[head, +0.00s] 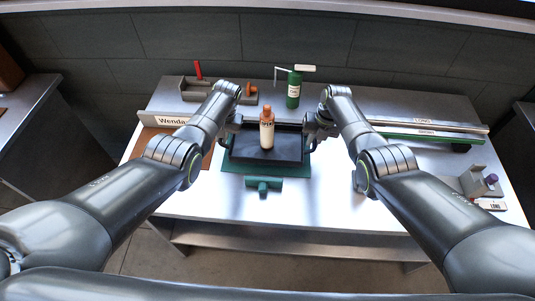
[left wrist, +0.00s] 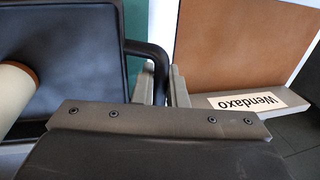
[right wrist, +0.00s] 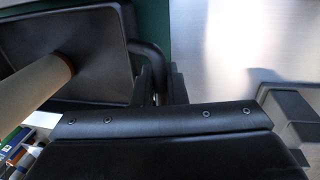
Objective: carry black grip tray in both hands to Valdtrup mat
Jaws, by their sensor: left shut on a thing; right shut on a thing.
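The black grip tray (head: 285,157) is in the middle of the table in the head view, over a green mat (head: 231,168). I cannot tell whether it touches the mat. A cream bottle with an orange-brown top (head: 267,132) stands upright on it. My left gripper (left wrist: 160,90) is shut on the tray's left handle (left wrist: 154,62). My right gripper (right wrist: 161,88) is shut on its right handle (right wrist: 150,60). A brown mat (left wrist: 225,45) labelled Wendaxo lies beside the tray, on the left in the head view. No Valdtrup label is readable.
A grey holder (head: 195,93) with a red tool and a green bottle (head: 293,90) stand at the back. Long bars (head: 425,126) lie at right. A green T-shaped piece (head: 263,184) lies in front.

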